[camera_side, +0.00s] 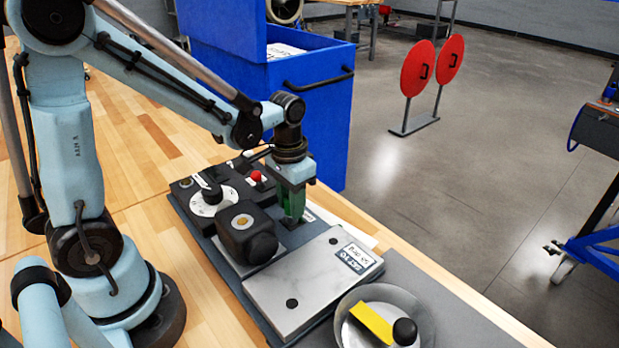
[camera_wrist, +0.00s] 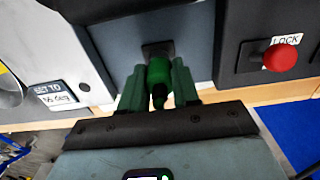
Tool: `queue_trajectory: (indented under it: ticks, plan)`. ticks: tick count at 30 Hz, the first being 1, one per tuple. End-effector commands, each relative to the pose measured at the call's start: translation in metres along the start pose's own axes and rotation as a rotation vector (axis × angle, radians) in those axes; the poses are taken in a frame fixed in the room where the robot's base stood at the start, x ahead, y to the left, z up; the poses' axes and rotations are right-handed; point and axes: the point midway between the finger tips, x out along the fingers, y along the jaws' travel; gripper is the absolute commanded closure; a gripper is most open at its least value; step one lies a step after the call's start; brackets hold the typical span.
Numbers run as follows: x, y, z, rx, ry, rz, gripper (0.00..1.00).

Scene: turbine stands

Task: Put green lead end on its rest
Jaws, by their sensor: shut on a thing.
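My gripper (camera_side: 292,206) points down over the panel on the bench, with its green fingers close to the surface. In the wrist view my gripper (camera_wrist: 158,80) is shut on the green lead end (camera_wrist: 159,72), a short green cylinder between the fingers. A dark square piece (camera_wrist: 158,49) lies right at the far end of the lead end. I cannot tell whether the lead end sits in it or only touches it. In the side view the fingers hide most of the lead end. I cannot make out which part is its rest.
A red button (camera_side: 255,176) marked LOCK and a white dial (camera_side: 212,201) stand left of my gripper. A black block with a knob (camera_side: 247,231) is close by. A metal plate (camera_side: 312,277) and a round dish with a yellow bar (camera_side: 371,323) lie nearer the camera.

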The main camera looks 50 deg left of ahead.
Motion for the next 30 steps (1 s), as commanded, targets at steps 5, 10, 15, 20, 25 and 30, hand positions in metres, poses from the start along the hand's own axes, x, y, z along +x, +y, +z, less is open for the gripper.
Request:
queue_trajectory:
  ticks: [5,10,15,20,25,30]
  plan:
    - [-0.002,0.0,0.0,0.0,0.0,0.0,1.0]
    - [-0.005,0.0,0.0,0.0,0.0,0.0,1.0]
    - [-0.009,0.0,0.0,0.0,0.0,0.0,1.0]
    - [-0.012,0.0,0.0,0.0,0.0,0.0,1.0]
    - [-0.012,0.0,0.0,0.0,0.0,0.0,1.0]
    - [-0.019,0.0,0.0,0.0,0.0,0.0,1.0]
